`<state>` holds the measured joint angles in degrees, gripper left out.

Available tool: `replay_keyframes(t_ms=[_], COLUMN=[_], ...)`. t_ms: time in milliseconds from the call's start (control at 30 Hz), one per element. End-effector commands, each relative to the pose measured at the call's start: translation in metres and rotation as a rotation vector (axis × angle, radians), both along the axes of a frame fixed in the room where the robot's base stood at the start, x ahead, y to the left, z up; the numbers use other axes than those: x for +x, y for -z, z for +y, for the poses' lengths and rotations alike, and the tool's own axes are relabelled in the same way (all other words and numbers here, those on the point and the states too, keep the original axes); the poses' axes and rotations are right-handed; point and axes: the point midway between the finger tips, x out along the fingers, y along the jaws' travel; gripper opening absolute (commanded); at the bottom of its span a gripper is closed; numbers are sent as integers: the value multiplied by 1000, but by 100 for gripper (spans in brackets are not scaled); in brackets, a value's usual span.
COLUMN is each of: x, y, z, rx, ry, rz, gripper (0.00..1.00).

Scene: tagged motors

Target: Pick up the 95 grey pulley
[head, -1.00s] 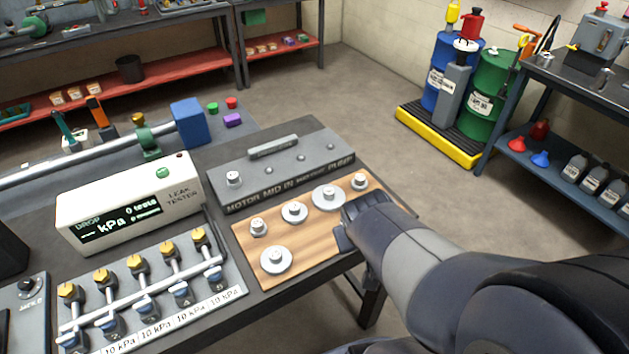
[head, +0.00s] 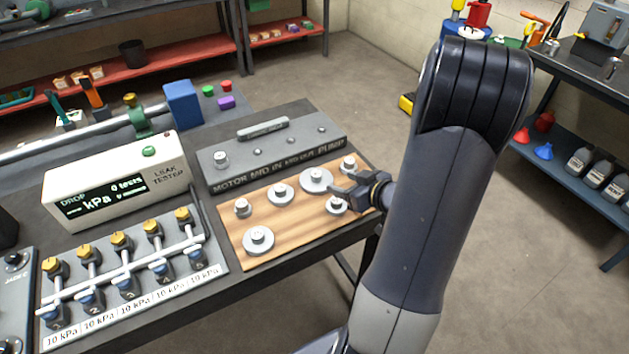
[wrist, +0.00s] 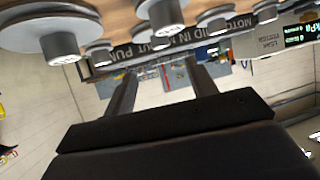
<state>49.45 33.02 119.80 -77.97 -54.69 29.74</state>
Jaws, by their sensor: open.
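Several grey stepped pulleys stand on a wooden board; no number can be read, so I cannot tell which is the 95. In the head view there are wide ones at the front left (head: 258,241) and the back (head: 316,181), and smaller ones at the left (head: 242,208), middle (head: 279,194), back right (head: 348,163) and right (head: 336,206). My gripper (head: 341,186) is open and empty over the board's right part, among the right-hand pulleys. The inverted wrist view shows the open fingers (wrist: 163,74) with a pulley (wrist: 162,14) above them in the picture.
The wooden board (head: 290,232) lies on a dark table. Behind it stands a grey block (head: 215,181) lettered MOTOR and PUMP, with one pulley-like piece on it. A white leak tester (head: 115,180) and a valve panel (head: 140,300) are to the left. Floor is clear at right.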

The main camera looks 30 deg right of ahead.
Motion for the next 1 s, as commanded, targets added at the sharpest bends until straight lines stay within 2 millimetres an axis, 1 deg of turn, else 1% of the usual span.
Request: replay_keyframes(t_ms=[300,533,700,800,900,1000], x=[39,55,78,88,92,93], y=[20,27,38,43,46,46], z=[10,14,21,22,23,23], rx=[3,2,2,2,1,0], ry=[-7,-4,-6,-4,-3,-2], rz=[-1,0,-1,-1,-1,-1], gripper=[54,54,54,54,54,54])
